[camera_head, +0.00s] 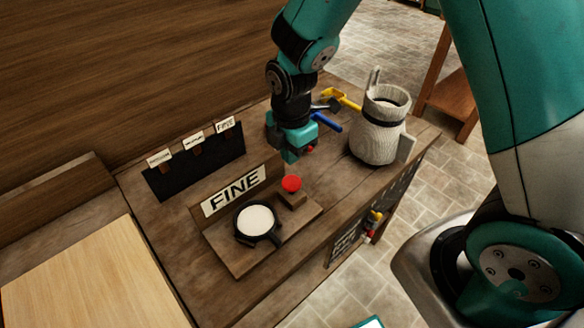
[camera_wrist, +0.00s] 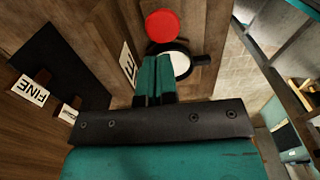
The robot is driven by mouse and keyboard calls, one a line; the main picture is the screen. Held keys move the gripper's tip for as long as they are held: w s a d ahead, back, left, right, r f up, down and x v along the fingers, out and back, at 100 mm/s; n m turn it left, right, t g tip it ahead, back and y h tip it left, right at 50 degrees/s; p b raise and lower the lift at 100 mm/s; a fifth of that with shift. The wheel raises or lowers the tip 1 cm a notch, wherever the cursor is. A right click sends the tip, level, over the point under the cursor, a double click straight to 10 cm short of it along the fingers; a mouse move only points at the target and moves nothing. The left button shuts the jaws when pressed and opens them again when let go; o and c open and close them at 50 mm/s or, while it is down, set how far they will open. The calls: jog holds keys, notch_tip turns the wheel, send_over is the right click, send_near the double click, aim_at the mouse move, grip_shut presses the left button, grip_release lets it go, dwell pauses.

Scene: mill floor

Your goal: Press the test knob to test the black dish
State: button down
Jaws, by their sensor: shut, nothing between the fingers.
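The black dish (camera_head: 258,238) holds white contents and sits on a wooden stand beneath a FINE sign (camera_head: 233,190). The red test knob (camera_head: 291,184) stands on a small wooden block just behind and to the right of the dish. My gripper (camera_head: 290,158) is above the table, behind the knob and apart from it in the head view. In the wrist view my gripper (camera_wrist: 155,62) has its fingers together and empty, with the red knob (camera_wrist: 162,25) just beyond the fingertips. The black dish (camera_wrist: 181,64) shows beside them, its handle pointing right.
A grey-white jug (camera_head: 378,130) stands to the right of my gripper. A yellow scoop (camera_head: 342,98) and a blue-handled tool (camera_head: 326,122) lie behind. A black board (camera_head: 196,170) with several small labels stands at left. A pale board (camera_head: 95,275) lies at front left.

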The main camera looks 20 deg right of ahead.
jog(key=shift+r, duration=2.5)
jog(key=s+a+r+m+y, duration=0.2)
jog(key=s+r+m, duration=0.4)
jog(key=s, duration=0.3)
jog(key=s+a+r+m+y, duration=0.2)
jog(key=s+r+m, duration=0.5)
jog(key=s+m, duration=0.1)
jog(key=shift+s+r+m, duration=0.25)
jog(key=shift+s+m, duration=0.05)
jog(key=shift+s, duration=0.6)
jog(key=shift+d, duration=0.1)
